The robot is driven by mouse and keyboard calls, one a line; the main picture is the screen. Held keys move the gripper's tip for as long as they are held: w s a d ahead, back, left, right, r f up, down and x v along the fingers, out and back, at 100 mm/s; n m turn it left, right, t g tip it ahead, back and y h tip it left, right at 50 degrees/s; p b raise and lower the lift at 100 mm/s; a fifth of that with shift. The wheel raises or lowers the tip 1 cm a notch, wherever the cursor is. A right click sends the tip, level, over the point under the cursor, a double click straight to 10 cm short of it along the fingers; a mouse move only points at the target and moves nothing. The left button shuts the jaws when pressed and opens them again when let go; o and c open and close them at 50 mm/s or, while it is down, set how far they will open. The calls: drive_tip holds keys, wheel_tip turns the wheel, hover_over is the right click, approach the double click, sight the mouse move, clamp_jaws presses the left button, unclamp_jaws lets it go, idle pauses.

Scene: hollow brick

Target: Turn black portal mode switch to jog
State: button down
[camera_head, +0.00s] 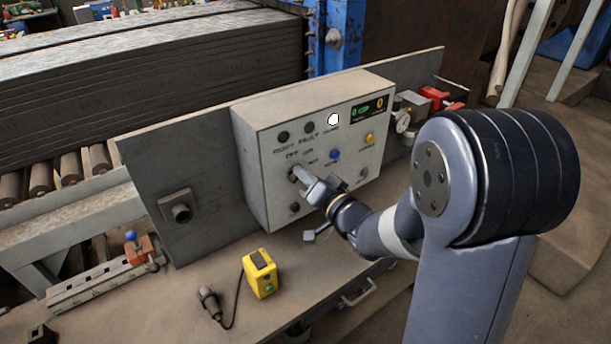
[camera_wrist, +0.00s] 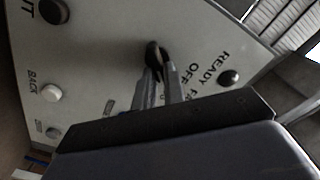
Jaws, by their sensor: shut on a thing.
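The control panel box (camera_head: 254,150) stands upright on the bench, its front carrying lamps, buttons and knobs. My gripper (camera_head: 299,176) reaches the panel's left middle part, at a black knob. In the wrist view my gripper (camera_wrist: 158,75) has both fingers closed around the black knob (camera_wrist: 153,52), whose top shows between and past the fingertips. The knob's labels are partly hidden by my fingers; "OFF" and "READY" can be read nearby in the wrist view. I cannot tell which position the knob points to.
A lit white lamp (camera_head: 333,119), a blue button (camera_head: 335,154) and a yellow button (camera_head: 369,138) are on the panel. A yellow device (camera_head: 260,273) with a cable lies on the bench (camera_head: 190,300) in front. Red parts (camera_head: 435,95) and a gauge (camera_head: 403,122) stand right of the box.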

drive_tip(key=c, duration=1.5)
unclamp_jaws()
drive_tip(key=b+v, duration=0.1)
drive_tip(key=v, duration=0.9)
drive_tip(key=shift+s+d+b, duration=0.25)
drive_tip(key=shift+s+b, duration=0.05)
drive_tip(key=shift+b, duration=0.1)
drive_tip(key=shift+w, duration=0.1)
drive_tip(key=p+x, duration=0.2)
drive_tip(key=x, duration=0.8)
drive_tip(key=shift+w+a, duration=0.2)
drive_tip(key=shift+a, duration=0.05)
